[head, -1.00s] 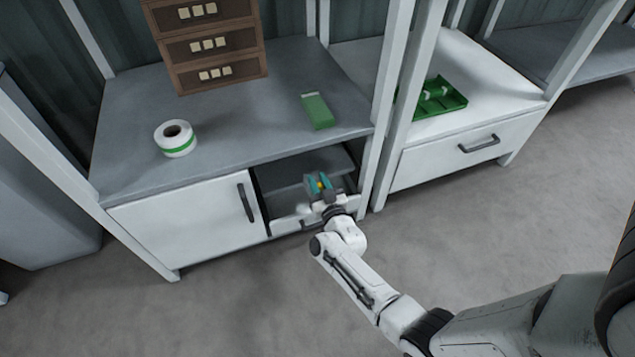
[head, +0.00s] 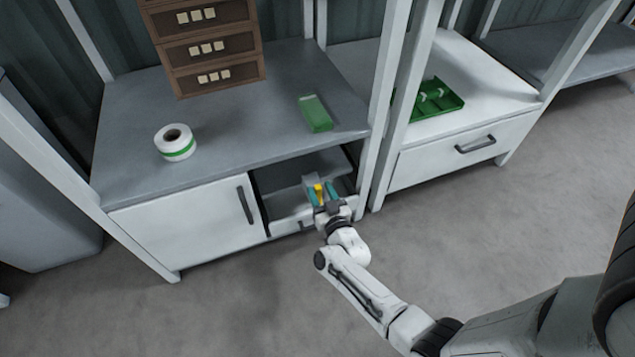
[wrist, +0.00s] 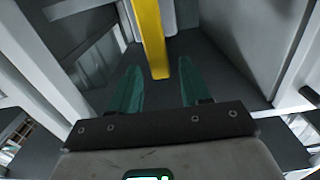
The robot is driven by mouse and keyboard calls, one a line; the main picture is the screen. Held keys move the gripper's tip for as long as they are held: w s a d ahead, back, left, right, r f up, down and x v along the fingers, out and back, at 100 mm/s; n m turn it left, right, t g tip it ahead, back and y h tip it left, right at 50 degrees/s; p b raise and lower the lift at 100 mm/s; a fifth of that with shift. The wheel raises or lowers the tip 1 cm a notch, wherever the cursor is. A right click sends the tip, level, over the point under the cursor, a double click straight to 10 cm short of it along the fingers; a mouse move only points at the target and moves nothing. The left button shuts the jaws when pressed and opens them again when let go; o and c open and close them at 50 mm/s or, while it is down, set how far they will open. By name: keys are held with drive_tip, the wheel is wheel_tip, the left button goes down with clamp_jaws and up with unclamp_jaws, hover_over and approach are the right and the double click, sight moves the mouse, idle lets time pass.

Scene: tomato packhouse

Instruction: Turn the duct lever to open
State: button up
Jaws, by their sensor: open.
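The duct lever is a yellow bar (wrist: 151,36) that comes down from the top of the wrist view. It also shows as a small yellow piece in the head view (head: 319,190). My gripper (wrist: 160,68) is open, with one teal finger on each side of the lever's lower end. A gap shows between the lever and each finger, so neither appears to touch it. In the head view my gripper (head: 322,190) is at the open compartment under the bench. The duct itself is hard to make out.
The open compartment (head: 285,203) has a white cabinet door (head: 190,222) on its left and a bench post (head: 372,160) on its right. A white and green tape roll (head: 174,141) and a green box (head: 315,113) stand on the bench above. The floor in front is clear.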

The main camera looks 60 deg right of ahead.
drive_tip(key=p+v, duration=0.2)
drive_tip(key=v, duration=0.5)
drive_tip(key=shift+s+a, duration=0.15)
drive_tip(key=shift+s, duration=0.1)
drive_tip(key=w+a+r+n+g+y, duration=0.1)
drive_tip(key=w+a+n+g+y, duration=0.15)
drive_tip(key=a+y, duration=0.3)
drive_tip(key=w+a+r+n+g+y, duration=0.1)
drive_tip(key=a+n+y, duration=0.35)
drive_tip(key=a, duration=0.25)
drive_tip(key=s+a+r+g, duration=0.1)
drive_tip(key=s+r+g, duration=0.4)
drive_tip(key=s, duration=0.4)
drive_tip(key=s+a+r+g, duration=0.1)
drive_tip(key=s+r+g, duration=0.35)
drive_tip(key=s, duration=0.45)
wheel_tip(320, 180, up, 29)
drive_tip(key=g+p, duration=0.1)
drive_tip(key=p, duration=2.8)
drive_tip(key=shift+s, duration=0.5)
drive_tip(key=shift+d, duration=0.1)
